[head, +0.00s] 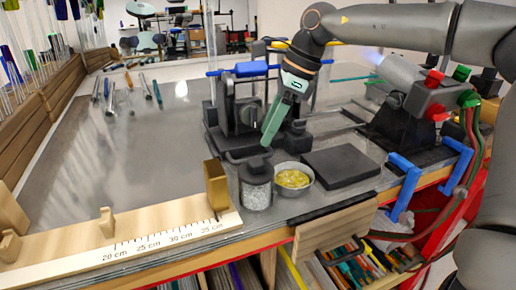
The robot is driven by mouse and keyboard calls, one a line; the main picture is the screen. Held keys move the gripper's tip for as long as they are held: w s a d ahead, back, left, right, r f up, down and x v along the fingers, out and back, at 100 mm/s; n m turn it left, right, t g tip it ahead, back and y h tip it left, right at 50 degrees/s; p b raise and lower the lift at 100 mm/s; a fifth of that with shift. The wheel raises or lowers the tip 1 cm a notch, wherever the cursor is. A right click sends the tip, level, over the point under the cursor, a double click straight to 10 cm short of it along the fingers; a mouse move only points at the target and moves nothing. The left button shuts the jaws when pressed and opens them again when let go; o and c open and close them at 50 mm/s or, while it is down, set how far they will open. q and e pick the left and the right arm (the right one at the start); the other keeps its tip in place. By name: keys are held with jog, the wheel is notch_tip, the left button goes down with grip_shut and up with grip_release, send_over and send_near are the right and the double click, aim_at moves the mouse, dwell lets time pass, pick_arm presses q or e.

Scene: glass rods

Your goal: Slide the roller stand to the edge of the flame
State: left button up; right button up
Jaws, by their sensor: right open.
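The roller stand (217,112) is a dark metal stand with upright posts and a round wheel, in the middle of the bench. A blue-sleeved bar (250,69) crosses above it. My right gripper (269,138) points down in front of the stand, its green fingers seen nearly edge-on. It is open and appears empty; part of the stand is hidden behind it, and I cannot tell whether they touch. The burner (412,84) is to the right, with red and green knobs. Its faint bluish flame (373,55) comes out towards the left. My left gripper is out of view.
A glass jar (256,187), a metal bowl of yellow bits (293,180) and a black pad (341,167) stand near the front edge. A wooden ruler rest (150,236) lies front left. Several tools lie back left. The left middle of the bench is clear.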

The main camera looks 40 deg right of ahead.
aim_at(259, 148)
jog(key=shift+x, duration=2.75)
grip_shut()
